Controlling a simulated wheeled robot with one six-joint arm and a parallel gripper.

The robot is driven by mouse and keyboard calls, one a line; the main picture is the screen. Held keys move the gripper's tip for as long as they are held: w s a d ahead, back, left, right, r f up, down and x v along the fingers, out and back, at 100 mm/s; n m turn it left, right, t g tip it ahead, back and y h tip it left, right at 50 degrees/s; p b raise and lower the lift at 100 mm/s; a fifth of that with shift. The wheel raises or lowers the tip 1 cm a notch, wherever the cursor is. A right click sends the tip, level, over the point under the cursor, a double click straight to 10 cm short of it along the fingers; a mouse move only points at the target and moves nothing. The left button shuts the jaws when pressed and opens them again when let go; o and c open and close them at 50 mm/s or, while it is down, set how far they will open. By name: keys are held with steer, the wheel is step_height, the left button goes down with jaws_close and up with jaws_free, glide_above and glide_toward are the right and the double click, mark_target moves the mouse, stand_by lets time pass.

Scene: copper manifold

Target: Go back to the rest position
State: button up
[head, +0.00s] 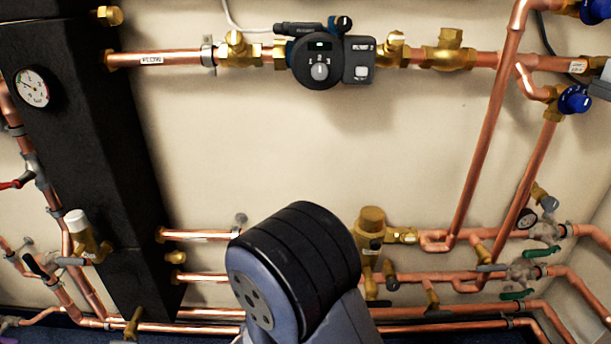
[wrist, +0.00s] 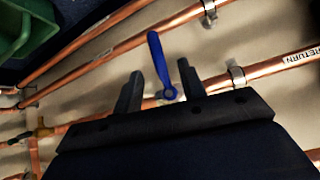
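My gripper (wrist: 160,70) shows in the wrist view with its two dark fingers spread apart. It is open and holds nothing. A blue lever handle (wrist: 157,60) on a copper pipe shows in the gap between the fingers, with a gap to each finger in the picture. How far the lever lies beyond the fingertips I cannot tell. In the head view my arm stands at the lower middle, in front of the pipework, and my gripper is hidden there.
Copper pipes (wrist: 100,45) cross the wrist view, with a green object (wrist: 28,30) at its upper left. In the head view a pump (head: 320,62) sits on the upper pipe and a black column (head: 85,130) stands at left. The middle wall (head: 300,150) is bare.

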steer(key=b+x, duration=0.1)
steer(key=x, duration=0.4)
steer(key=b+x, duration=0.2)
steer(key=x, duration=0.3)
steer(key=shift+d+f, duration=0.25)
steer(key=shift+f, duration=0.1)
steer(key=shift+s+r+h, duration=0.1)
steer(key=shift+r+h, duration=0.15)
steer(key=shift+h, duration=0.05)
steer(key=shift+d+r+n+h, duration=0.1)
steer(key=shift+d+n+h, duration=0.3)
steer(key=shift+d+h, duration=0.2)
steer(key=shift+s, duration=0.1)
